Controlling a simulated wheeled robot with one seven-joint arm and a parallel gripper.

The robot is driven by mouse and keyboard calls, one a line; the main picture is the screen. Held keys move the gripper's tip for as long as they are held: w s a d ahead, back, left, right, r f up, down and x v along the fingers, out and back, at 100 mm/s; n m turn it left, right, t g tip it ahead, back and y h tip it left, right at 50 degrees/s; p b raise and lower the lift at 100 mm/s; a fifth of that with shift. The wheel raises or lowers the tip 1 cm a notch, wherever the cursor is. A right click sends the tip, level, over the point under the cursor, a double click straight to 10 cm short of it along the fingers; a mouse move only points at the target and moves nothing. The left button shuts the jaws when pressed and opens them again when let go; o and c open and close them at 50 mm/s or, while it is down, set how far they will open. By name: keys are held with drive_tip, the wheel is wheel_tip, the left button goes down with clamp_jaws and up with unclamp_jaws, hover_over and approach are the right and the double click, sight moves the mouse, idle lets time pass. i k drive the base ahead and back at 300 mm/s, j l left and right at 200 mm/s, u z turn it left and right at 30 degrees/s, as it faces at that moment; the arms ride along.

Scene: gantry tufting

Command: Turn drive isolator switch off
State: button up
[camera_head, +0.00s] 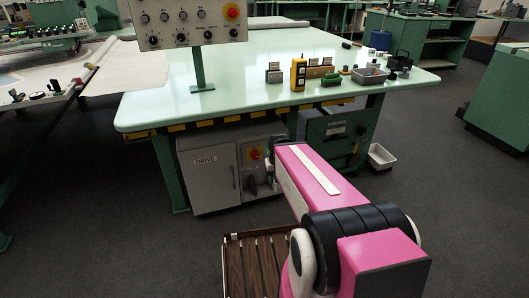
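The drive cabinet (212,186) is a grey box under the mint-green table, with the word DRIVE on its door. My pink arm reaches from the lower right toward the cabinet. My gripper (269,172) is at the arm's far end, just right of and below the switch. It is mostly hidden by the arm, and I cannot tell whether it touches anything or is open.
A control panel (190,22) with knobs and a red button stands on the table (240,75). A green machine (335,138) and grey bin (381,157) are right of the cabinet. A slatted wooden surface (255,265) is in front.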

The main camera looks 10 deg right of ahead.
sight(256, 154)
drive_tip(key=k+j+z, duration=0.1)
drive_tip(key=j+z, duration=0.2)
drive_tip(key=k+j+z, duration=0.1)
drive_tip(key=j+z, duration=0.15)
drive_tip(key=k+j+z, duration=0.15)
drive_tip(key=z, duration=0.15)
drive_tip(key=j, duration=0.15)
